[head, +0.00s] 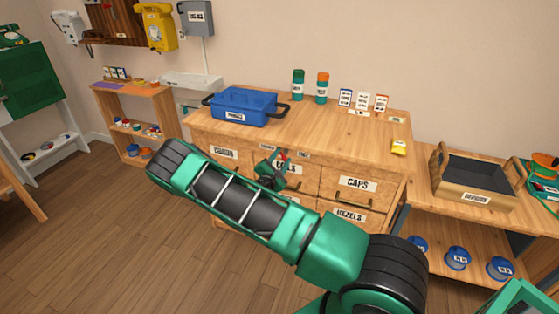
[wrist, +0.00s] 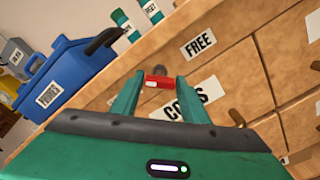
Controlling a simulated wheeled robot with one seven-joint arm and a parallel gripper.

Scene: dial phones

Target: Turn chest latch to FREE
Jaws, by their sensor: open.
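The wooden chest (head: 325,130) stands ahead, with labelled drawers in its front. Its latch has a red handle (wrist: 158,82) on the chest front, just below the top edge. A FREE label (wrist: 201,41) sits to the right of the latch in the wrist view, and in the head view it is a small plate (head: 303,155). My gripper (wrist: 160,76) is open, one finger on each side of the red handle. I cannot tell whether either finger touches it. In the head view my gripper (head: 274,168) is at the chest front and partly hides the latch area.
A blue toolbox (head: 243,105) and two bottles (head: 298,85) stand on the chest top. The CAPS drawer (head: 345,184) is right of my gripper. A wooden tray (head: 472,182) stands on the lower bench at the right.

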